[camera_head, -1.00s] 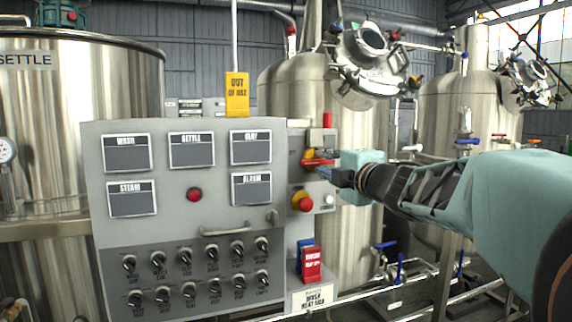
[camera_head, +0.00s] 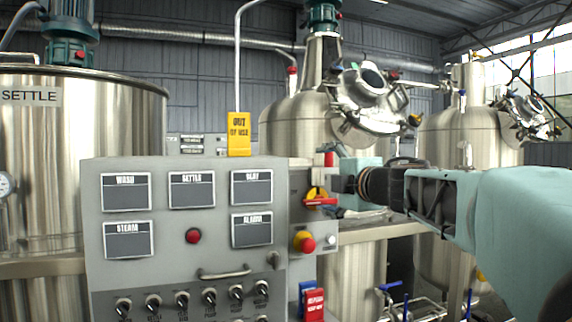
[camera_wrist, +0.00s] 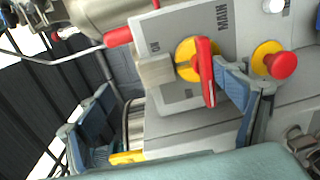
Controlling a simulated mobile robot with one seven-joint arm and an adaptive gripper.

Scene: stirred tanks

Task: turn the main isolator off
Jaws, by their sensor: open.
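The main isolator (camera_head: 317,194) is a yellow disc with a red handle on the right side of the grey panel. In the head view its handle lies about level. In the wrist view the isolator (camera_wrist: 186,60) sits beside a MAIN label, and its red handle (camera_wrist: 205,75) runs up and down that turned picture. My gripper (camera_head: 335,187) is open at the isolator, partly hidden by its own wrist. In the wrist view my gripper (camera_wrist: 165,90) has one finger close beside the handle and the other well off to the left. I cannot tell whether the near finger touches it.
A red stop button on yellow (camera_head: 305,241) sits just below the isolator and close to the near finger in the wrist view (camera_wrist: 281,64). A yellow OUT OF USE tag (camera_head: 239,134) stands above the panel. Steel tanks (camera_head: 293,125) stand behind.

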